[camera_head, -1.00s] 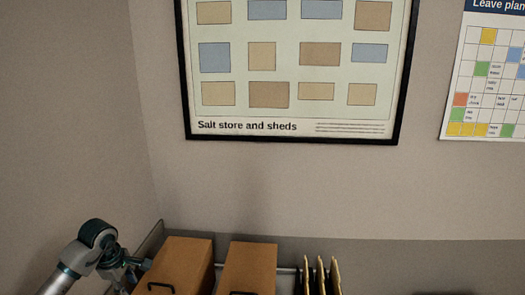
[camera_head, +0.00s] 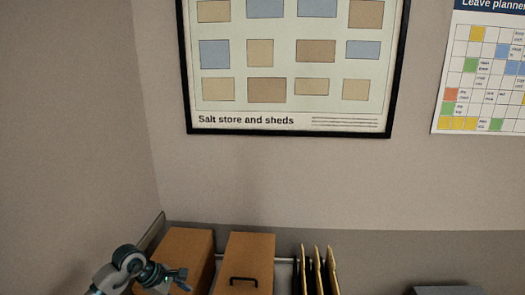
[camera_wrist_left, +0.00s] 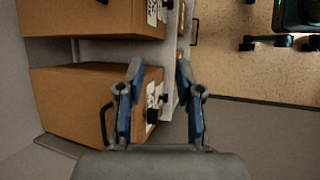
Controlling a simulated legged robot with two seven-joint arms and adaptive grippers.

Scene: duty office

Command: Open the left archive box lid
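The left archive box (camera_head: 186,243) is a brown box in the head view, beside the wall corner. Its lid looks closed. My left gripper (camera_head: 181,279) is at its near end and hides its front handle in that view. In the left wrist view the lower brown box (camera_wrist_left: 75,95), apparently the left one, shows a black handle (camera_wrist_left: 104,124) and a white label. There my left gripper (camera_wrist_left: 159,70) has its fingers spread, with nothing held between them. One finger overlaps the box edge; I cannot tell whether it touches. My right gripper is not in view.
A second brown box (camera_head: 248,256) with a black handle stands close on the right. Several upright folders (camera_head: 317,268) stand beyond it. A grey object (camera_head: 447,290) shows at the lower right. A framed poster (camera_head: 290,132) hangs on the back wall.

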